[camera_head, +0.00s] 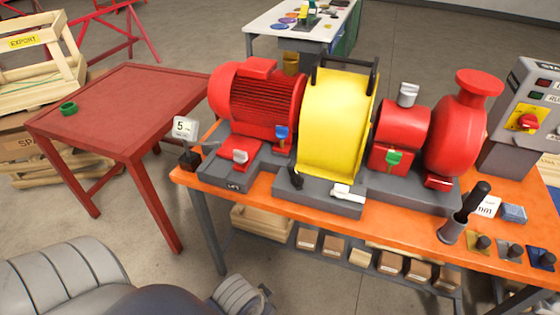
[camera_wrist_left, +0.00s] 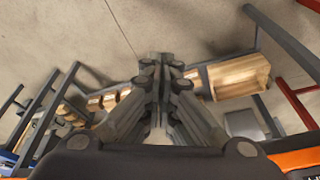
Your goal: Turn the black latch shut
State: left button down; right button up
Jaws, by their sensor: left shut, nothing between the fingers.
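The black latch (camera_head: 295,178) is a small dark lever at the front left foot of the yellow guard (camera_head: 335,120) on the pump skid. It stands roughly upright, tilted a little; its exact angle is too small to tell. A white latch (camera_head: 345,192) sits at the guard's front right foot. My left gripper (camera_wrist_left: 160,75) is shut and empty in the left wrist view, pointing toward the floor and the lower shelf. In the head view my left arm is low at the bottom left, in front of the bench and well away from the latch. My right gripper is not in view.
The orange bench (camera_head: 400,212) carries a red motor (camera_head: 258,100), a red pump (camera_head: 455,140) and a black-handled tool in a grey holder (camera_head: 452,231). A red table (camera_head: 125,100) stands left. Wooden blocks (camera_head: 362,257) lie on the lower shelf. Floor is open before the bench.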

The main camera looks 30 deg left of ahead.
aim_at(294, 173)
pick_arm(q)
notch_tip(294, 173, up, 9)
jog(key=w+t+p, duration=0.1)
jog(key=w+r+n+t+h, duration=0.1)
jog(key=w, duration=0.9)
jog(key=w+a+r+n+t, duration=0.1)
jog(key=w+a+r+n, duration=0.3)
jog(key=a, duration=0.3)
jog(key=w+a+r+n+y, duration=0.1)
jog(key=w+a+r+n, duration=0.2)
jog(key=w+a, duration=0.3)
jog(key=w+a+r+n+t, duration=0.1)
jog(key=w+a+r+n, duration=0.25)
jog(key=a, duration=0.45)
jog(key=shift+m, duration=0.35)
jog(key=p+x, duration=0.1)
jog(key=x, duration=0.4)
jog(key=p+x, duration=0.1)
jog(key=x, duration=0.4)
jog(key=shift+w+d+r, duration=0.1)
jog(key=shift+d+r, duration=0.05)
jog(key=shift+d, duration=0.05)
jog(key=shift+w+d+r+p, duration=0.15)
jog(key=shift+w+d+p, duration=0.5)
jog(key=shift+w+d, duration=0.25)
jog(key=shift+w+d+f, duration=0.2)
jog(key=shift+w+d, duration=0.2)
jog(key=shift+w, duration=0.2)
jog(key=shift+s+a+r, duration=0.1)
jog(key=shift+s, duration=0.05)
